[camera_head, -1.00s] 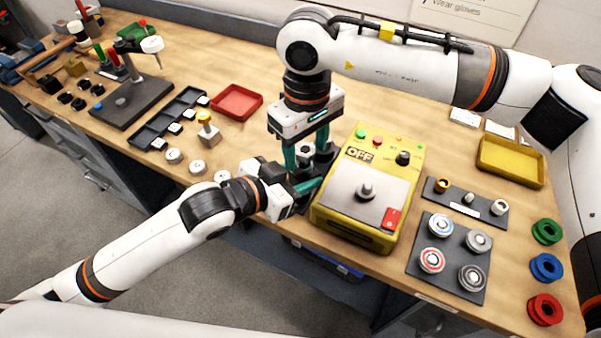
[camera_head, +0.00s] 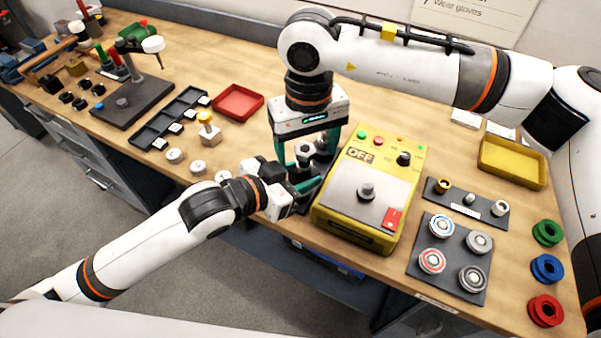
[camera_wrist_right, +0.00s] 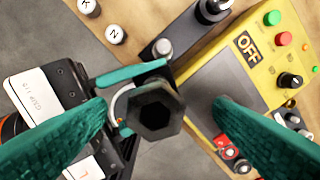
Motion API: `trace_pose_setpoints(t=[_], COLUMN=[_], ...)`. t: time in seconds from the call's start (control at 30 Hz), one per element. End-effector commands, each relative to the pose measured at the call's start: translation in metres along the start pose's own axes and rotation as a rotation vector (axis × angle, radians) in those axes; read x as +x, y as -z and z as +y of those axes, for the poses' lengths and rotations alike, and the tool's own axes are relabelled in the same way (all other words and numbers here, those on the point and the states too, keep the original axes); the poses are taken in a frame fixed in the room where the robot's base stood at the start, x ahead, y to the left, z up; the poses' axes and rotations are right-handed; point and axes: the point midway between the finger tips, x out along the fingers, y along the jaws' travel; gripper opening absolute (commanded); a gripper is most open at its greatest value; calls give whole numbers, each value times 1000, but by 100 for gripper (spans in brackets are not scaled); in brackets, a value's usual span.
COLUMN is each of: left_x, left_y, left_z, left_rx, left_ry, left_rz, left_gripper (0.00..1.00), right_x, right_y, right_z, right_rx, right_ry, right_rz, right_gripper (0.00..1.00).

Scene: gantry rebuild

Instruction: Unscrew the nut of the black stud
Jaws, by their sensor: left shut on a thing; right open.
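A dark hex nut (camera_wrist_right: 155,110) sits on top of an upright stud, and its top also shows in the head view (camera_head: 304,149). My right gripper (camera_wrist_right: 160,112) is open above it, with one teal finger on each side and gaps to the nut. It reaches down from above in the head view (camera_head: 306,152). My left gripper (camera_head: 303,186) comes in low from the left and is shut on the stud below the nut. Its teal finger (camera_wrist_right: 130,74) shows behind the nut in the right wrist view. The nut hides most of the stud.
A yellow box (camera_head: 335,212) marked OFF stands close on the right. Other upright posts (camera_wrist_right: 163,48) stand beside the nut. A red tray (camera_head: 238,101) lies at back left. White round pieces (camera_head: 198,167) lie left of my left gripper.

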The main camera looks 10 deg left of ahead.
Motion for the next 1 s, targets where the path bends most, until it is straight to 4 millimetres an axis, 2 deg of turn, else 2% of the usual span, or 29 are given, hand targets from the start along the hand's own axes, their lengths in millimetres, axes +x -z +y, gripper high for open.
trace_pose_setpoints(t=[0.03, 0.43, 0.57, 0.77, 0.87, 1.0], left_x=[0, 0, 0, 0, 0, -1], left_y=[-4, -3, -3, -2, -2, -2], left_z=[-6, -4, -4, -4, -3, -3], left_rx=[1, 1, 1, 1, 1, 1], left_ry=[15, 11, 10, 8, 8, 8], left_rz=[-12, -9, -8, -8, -7, -7], left_gripper=[0, 0, 0, 0, 0, 0], right_x=[-2, -1, -1, -1, -1, -1], right_y=[-1, -2, -2, -2, -2, -2], right_z=[7, 4, 3, 2, 2, 2], right_rx=[62, 630, 713, 724, 724, 723], right_ry=[-17, -15, -14, -12, -12, -12], right_rz=[-9, -4, -4, -4, -4, -4], right_gripper=[91, 91, 91, 91, 78, 55])
